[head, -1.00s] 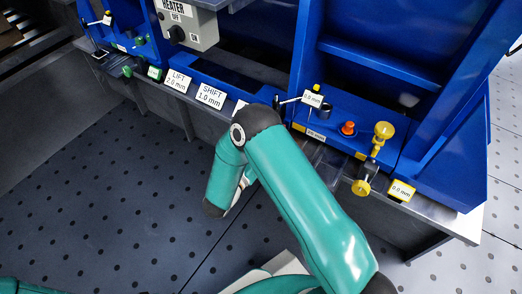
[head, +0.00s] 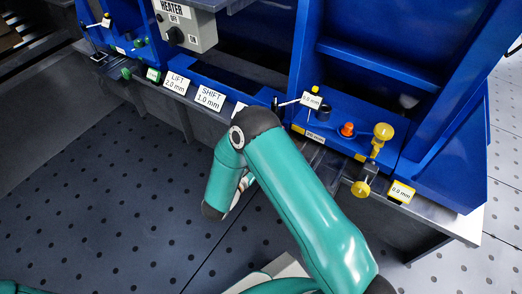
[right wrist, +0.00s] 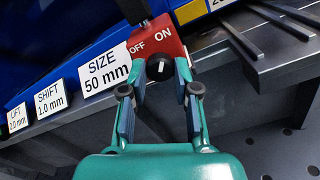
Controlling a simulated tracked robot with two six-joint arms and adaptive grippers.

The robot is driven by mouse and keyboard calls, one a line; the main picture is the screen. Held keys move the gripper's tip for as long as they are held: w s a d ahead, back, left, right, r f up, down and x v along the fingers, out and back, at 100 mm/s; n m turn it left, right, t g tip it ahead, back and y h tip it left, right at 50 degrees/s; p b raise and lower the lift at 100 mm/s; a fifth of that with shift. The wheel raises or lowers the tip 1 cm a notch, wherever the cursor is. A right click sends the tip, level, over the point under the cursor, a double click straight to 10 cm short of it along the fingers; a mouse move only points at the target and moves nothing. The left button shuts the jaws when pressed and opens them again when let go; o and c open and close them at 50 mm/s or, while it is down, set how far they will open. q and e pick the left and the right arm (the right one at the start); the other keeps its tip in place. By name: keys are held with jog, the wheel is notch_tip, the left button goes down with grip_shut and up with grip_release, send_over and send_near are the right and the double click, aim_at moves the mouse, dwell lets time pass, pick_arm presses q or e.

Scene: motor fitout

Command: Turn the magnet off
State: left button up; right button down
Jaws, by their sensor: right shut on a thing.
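The magnet switch (right wrist: 158,37) is a red block with OFF and ON printed in white, seen tilted in the right wrist view. Its round black knob (right wrist: 159,70) has a white pointer mark, which looks roughly upward in the picture, between the two words. My right gripper (right wrist: 158,64) has its fingers on either side of the knob and is shut on it. In the head view my right arm's elbow and forearm hide the switch and the right gripper. My left gripper is in neither view.
White labels, including SIZE 50 mm (right wrist: 105,69), line the blue machine's front edge. Dark metal bars (right wrist: 277,24) lie right of the switch. A heater box (head: 190,30) stands at upper left, and yellow knobs (head: 383,132) sit on the right. The floor in front is clear.

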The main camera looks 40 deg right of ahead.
dwell(0.4)
jog(key=c, duration=0.8)
grip_release()
jog(key=shift+c, duration=0.2)
jog(key=v, duration=1.2)
